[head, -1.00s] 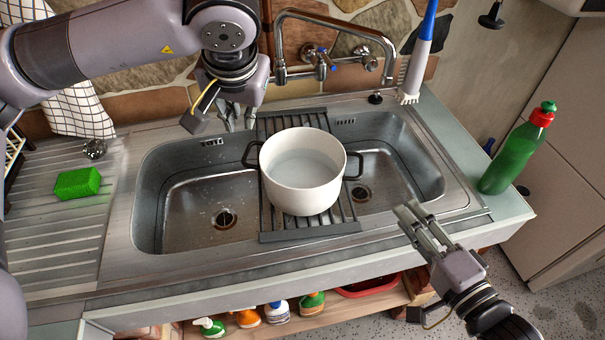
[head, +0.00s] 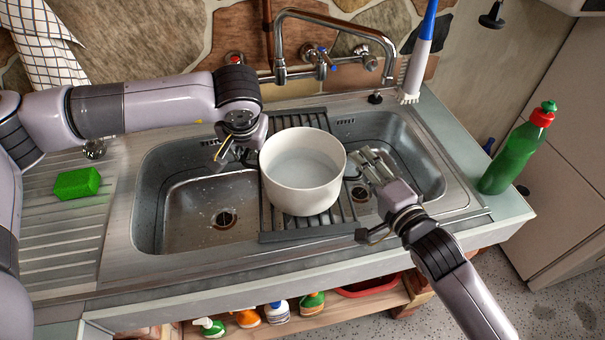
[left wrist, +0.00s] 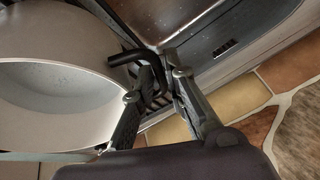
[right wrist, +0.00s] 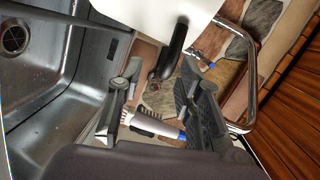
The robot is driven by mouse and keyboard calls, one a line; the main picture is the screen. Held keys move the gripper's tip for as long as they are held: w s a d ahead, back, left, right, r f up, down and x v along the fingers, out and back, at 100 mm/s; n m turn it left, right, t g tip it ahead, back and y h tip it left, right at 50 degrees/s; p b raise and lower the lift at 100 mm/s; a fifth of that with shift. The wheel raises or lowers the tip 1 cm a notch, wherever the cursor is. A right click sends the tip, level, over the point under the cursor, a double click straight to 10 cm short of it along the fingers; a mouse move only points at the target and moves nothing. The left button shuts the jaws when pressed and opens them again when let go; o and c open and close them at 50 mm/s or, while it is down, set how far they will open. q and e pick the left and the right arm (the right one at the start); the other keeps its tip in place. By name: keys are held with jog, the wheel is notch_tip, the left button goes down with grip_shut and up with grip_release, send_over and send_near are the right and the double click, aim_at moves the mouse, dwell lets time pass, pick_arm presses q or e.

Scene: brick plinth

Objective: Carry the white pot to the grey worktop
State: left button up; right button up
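The white pot (head: 302,188) stands upright on the dark slatted rack (head: 340,228) across the middle of the double sink. Its inside looks pale, perhaps with water. My left gripper (head: 236,158) is at the pot's left side; in the left wrist view its open fingers (left wrist: 160,82) straddle the black handle (left wrist: 125,57). My right gripper (head: 369,162) is at the right side; in the right wrist view its fingers (right wrist: 160,82) are open, with the other black handle (right wrist: 175,48) just beyond and between the tips. A pale grey worktop surface (head: 512,207) shows at the sink's right end.
A green bottle with a red cap (head: 512,160) stands on the right-hand surface. A tap (head: 330,30) arches behind the pot, and a brush (head: 417,60) stands at back right. A green sponge (head: 77,183) lies on the left drainer. Both basins look empty.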

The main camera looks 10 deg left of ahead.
jog(key=shift+x, duration=0.85)
jog(key=shift+c, duration=0.5)
